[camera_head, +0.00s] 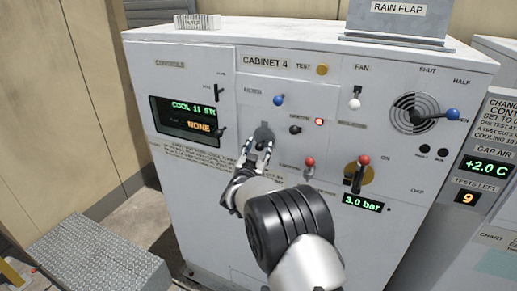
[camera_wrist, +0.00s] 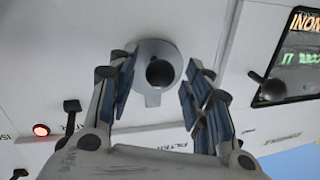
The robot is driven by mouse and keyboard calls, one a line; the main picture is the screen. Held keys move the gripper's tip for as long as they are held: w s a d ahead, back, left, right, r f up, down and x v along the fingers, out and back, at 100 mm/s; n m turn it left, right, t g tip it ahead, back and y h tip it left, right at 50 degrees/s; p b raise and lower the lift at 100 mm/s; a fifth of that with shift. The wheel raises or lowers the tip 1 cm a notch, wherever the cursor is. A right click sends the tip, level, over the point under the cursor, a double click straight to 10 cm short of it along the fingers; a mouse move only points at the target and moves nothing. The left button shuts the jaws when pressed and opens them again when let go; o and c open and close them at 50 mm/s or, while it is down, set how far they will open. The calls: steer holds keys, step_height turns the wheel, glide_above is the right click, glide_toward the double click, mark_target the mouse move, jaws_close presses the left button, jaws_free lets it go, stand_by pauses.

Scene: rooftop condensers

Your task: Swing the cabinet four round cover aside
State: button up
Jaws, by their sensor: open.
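The round cover (camera_head: 264,131) is a small grey disc on the front of cabinet 4 (camera_head: 225,190), left of the middle. In the wrist view the round cover (camera_wrist: 150,48) is at the top centre, with a dark round knob (camera_wrist: 159,73) on it and a short tab at its edge. My gripper (camera_head: 256,150) is open, its fingertips just below the cover in the head view. In the wrist view my gripper (camera_wrist: 159,72) has one finger on each side of the knob, apart from it. I cannot tell how near the fingertips are to the panel.
Close by on the panel are a blue-knobbed lever (camera_head: 279,99), a dark knob (camera_head: 295,129), a lit red lamp (camera_head: 319,121) and red-knobbed levers (camera_head: 310,161). A display (camera_head: 187,117) is at left. A grey metal step (camera_head: 95,265) stands on the floor at lower left.

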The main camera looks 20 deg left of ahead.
steer(key=shift+c, duration=0.2)
jaws_close()
stand_by(0.5)
